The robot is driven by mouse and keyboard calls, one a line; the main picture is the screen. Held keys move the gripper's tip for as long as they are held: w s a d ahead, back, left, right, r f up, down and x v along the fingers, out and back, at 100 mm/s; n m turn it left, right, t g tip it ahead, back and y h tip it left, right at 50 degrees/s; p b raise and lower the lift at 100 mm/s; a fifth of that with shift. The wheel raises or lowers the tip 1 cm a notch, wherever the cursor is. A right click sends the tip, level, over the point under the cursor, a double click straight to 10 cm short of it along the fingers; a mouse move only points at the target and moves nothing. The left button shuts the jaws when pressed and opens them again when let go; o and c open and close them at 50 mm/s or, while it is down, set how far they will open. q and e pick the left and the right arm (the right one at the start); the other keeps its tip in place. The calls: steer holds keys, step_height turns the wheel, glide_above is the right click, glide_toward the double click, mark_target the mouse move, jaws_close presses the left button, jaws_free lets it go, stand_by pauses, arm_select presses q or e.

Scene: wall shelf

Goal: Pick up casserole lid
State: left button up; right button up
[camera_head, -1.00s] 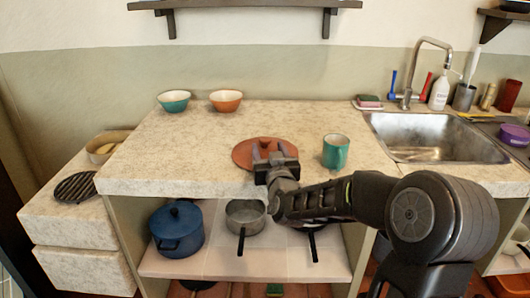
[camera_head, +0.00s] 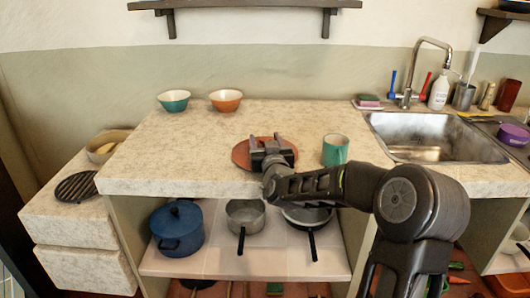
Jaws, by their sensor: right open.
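The casserole lid (camera_head: 242,155) is a round, flat, reddish-brown disc lying on the stone counter, near its front edge and left of the teal mug. My right gripper (camera_head: 265,144) reaches over the lid from the front right, its two fingers apart and pointing away from me. The gripper hides the middle of the lid, including any knob. I cannot tell whether the fingers touch the lid. My left gripper is not in view.
A teal mug (camera_head: 335,150) stands just right of the lid, close to my right arm. Two bowls, teal (camera_head: 173,101) and orange (camera_head: 225,101), sit at the back. A sink (camera_head: 430,140) is at the right. Pots, including a blue one (camera_head: 177,229), stand on the shelf below.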

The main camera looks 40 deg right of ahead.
steer(key=shift+c, duration=0.5)
jaws_close()
stand_by(1.1)
